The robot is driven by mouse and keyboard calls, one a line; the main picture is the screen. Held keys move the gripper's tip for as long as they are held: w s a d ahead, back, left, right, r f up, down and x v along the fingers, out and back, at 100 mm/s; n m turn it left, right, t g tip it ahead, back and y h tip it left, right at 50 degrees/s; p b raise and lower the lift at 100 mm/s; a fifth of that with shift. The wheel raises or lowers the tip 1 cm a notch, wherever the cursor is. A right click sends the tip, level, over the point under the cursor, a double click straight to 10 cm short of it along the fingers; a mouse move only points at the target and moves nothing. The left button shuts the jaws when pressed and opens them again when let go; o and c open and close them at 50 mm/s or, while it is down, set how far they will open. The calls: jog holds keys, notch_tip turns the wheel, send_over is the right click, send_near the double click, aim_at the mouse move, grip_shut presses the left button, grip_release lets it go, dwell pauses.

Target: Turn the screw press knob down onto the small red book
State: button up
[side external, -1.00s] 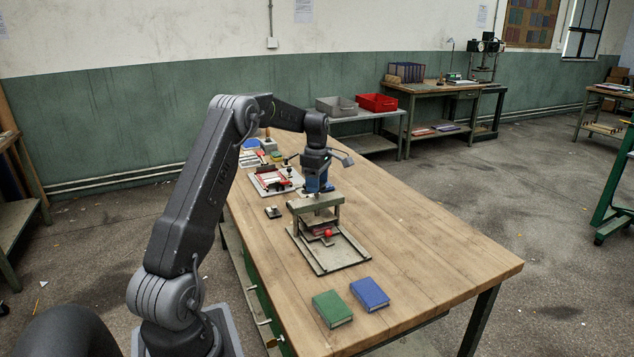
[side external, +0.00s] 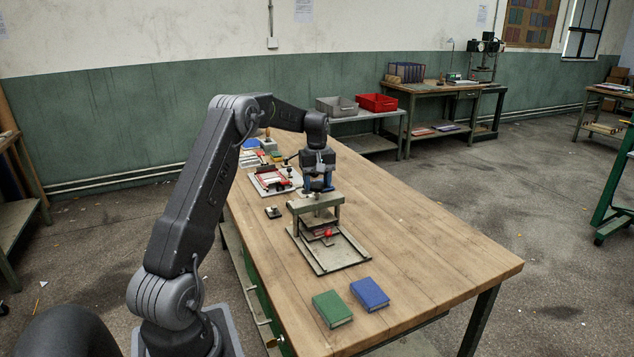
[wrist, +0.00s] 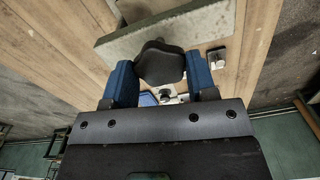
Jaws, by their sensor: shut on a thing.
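The screw press (side external: 328,236) stands on the wooden table, a grey frame with a crossbeam on a flat base with rails. Its black knob (wrist: 160,64) sits above the crossbeam in the wrist view. My gripper (side external: 318,188) is above the press, and its blue fingers (wrist: 160,80) are shut on the knob from both sides. The small red book lies under the crossbeam inside the press and is mostly hidden; I cannot make out its full outline. A bright red round part (side external: 328,233) shows at the front of the press opening.
A green book (side external: 332,308) and a blue book (side external: 369,293) lie on the table in front of the press. The table's right side is clear.

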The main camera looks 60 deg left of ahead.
jog(key=m, duration=2.3)
jog(key=shift+m, duration=0.3)
jog(key=m, duration=0.3)
jog(key=shift+m, duration=2.1)
